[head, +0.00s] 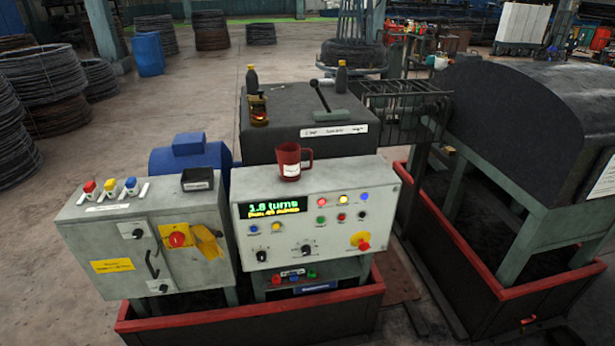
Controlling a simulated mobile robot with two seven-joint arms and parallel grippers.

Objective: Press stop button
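The grey control panel (306,250) stands in the middle of the head view with a lit display (273,209) reading "1.8 turns". A large red mushroom button on a yellow round plate (360,240) sits at its lower right. Above it are rows of small red, yellow, blue, green and dark buttons or lamps (341,217). A small row below the panel holds a red button (277,279), a blue one and a green one (311,274). Their labels are too small to read, so I cannot tell which is marked stop. Neither gripper is in view.
A red mug (289,162) stands at the panel's top edge. The left cabinet (146,240) carries a red rotary switch (177,239) and a yellow cloth or glove-like item (207,243). A red-rimmed trough (250,322) lies below. A dark hooded machine (530,120) stands right.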

